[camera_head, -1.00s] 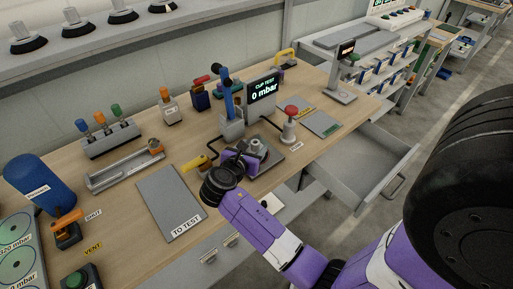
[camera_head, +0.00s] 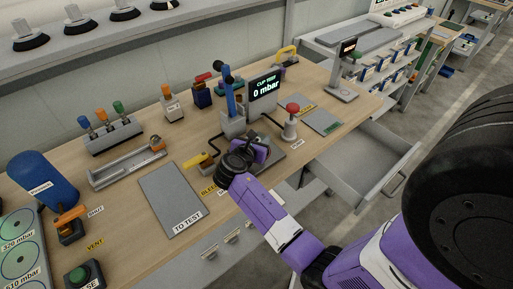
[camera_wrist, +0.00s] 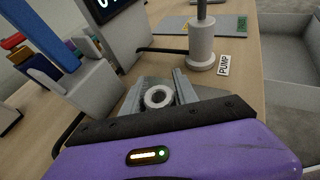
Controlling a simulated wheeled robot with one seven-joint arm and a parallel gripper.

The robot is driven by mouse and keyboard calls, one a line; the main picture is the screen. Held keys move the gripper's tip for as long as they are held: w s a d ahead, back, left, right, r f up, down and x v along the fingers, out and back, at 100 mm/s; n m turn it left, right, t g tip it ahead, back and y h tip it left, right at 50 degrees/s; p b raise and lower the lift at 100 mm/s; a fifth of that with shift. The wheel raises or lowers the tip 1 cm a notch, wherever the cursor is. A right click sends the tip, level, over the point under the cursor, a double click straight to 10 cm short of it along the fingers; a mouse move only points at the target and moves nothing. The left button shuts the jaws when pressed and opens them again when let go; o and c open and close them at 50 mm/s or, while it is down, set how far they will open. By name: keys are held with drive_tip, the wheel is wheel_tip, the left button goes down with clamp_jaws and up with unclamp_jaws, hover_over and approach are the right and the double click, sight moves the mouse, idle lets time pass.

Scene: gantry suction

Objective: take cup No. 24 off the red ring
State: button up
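A pale grey, round cup with a hole in its top (camera_wrist: 158,96) shows in the wrist view between the two fingers of my gripper (camera_wrist: 158,92). The fingers stand on either side of it; I cannot tell whether they touch it. No number can be read on it. In the head view my gripper (camera_head: 262,152) is over the grey plate (camera_head: 272,158) of the cup test stand and hides the cup. No red ring can be made out; whatever is under the cup is hidden.
The test display reads 0 mbar (camera_head: 264,91), beside a blue-handled lever (camera_head: 229,95). The red-topped pump post (camera_head: 291,122) stands close on the right. A grey TO TEST mat (camera_head: 172,199) lies bare at the left. An open drawer (camera_head: 362,160) juts out on the right.

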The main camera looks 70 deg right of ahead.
drive_tip(key=shift+s+a+f, duration=0.1)
drive_tip(key=shift+f, duration=0.15)
clamp_jaws()
